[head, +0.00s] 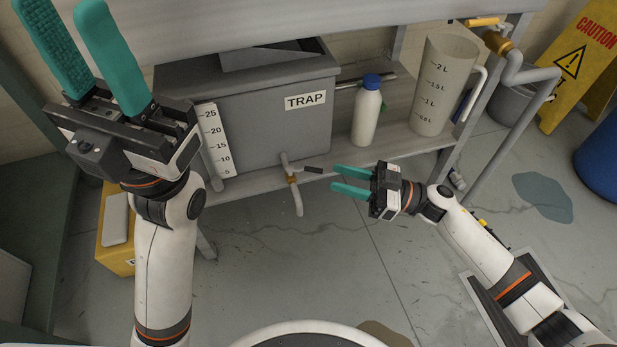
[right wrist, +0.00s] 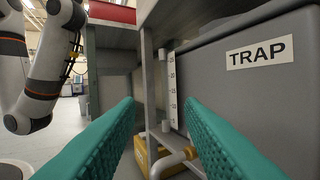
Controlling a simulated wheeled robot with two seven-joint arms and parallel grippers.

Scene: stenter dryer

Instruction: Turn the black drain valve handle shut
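The black drain valve handle (head: 313,169) sticks out to the right of a brass valve (head: 292,179) on the drain pipe (head: 298,201), below the grey TRAP tank (head: 262,120). My right gripper (head: 334,178) is open and empty, with its teal fingertips just right of the handle and apart from it. In the right wrist view the brass valve (right wrist: 190,153) shows between the fingers, close to the right finger; I cannot make out the black handle there. My left gripper (head: 62,8) is open and empty, raised at the upper left, away from the valve.
A blue-capped white bottle (head: 366,112) and a clear measuring jug (head: 441,85) stand on the shelf right of the tank. A white level scale (head: 212,140) is at the tank's left. A yellow container (head: 117,232) stands below. The floor under the pipe is clear.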

